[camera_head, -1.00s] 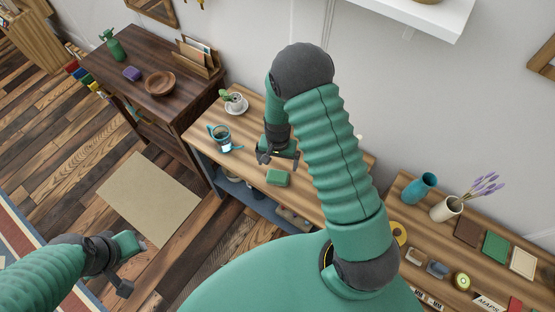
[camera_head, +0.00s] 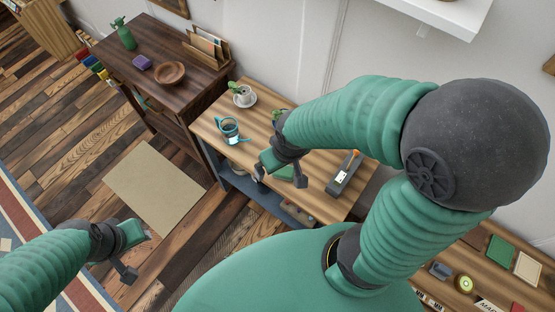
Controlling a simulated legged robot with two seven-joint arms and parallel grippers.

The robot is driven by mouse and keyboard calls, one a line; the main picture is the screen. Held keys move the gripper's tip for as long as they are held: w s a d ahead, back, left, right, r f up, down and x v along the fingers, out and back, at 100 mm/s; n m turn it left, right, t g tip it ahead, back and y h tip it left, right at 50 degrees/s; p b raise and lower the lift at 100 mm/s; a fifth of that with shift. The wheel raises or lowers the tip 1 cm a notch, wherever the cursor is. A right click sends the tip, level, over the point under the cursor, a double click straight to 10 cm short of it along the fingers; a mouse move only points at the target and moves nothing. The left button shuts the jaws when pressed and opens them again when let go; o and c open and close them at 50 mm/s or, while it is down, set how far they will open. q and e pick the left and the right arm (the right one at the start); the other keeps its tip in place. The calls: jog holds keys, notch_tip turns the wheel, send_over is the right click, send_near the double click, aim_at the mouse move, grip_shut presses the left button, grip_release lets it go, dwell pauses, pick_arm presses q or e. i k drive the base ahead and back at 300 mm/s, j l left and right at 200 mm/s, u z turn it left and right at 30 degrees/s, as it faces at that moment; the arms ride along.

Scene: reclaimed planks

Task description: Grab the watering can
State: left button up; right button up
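The small teal watering can (camera_head: 230,137) stands upright on the light wooden bench (camera_head: 255,82), near its left front part. My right gripper (camera_head: 280,172) is over the bench, to the right of the can and apart from it. Its fingers look spread and hold nothing that I can see. My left gripper (camera_head: 133,254) is at the lower left above the floor, far from the can, open and empty.
A plant in a white cup on a saucer (camera_head: 248,101) stands behind the can. A grey tool (camera_head: 345,174) lies to the right. A dark cabinet (camera_head: 150,50) with a wooden bowl (camera_head: 171,74) stands left.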

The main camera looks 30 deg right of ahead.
aim_at(228, 127)
jog(key=i+j, duration=0.15)
jog(key=i, duration=0.25)
jog(key=i+j, duration=0.15)
jog(key=i, duration=0.25)
jog(key=i+j, duration=0.15)
jog(key=i, duration=0.25)
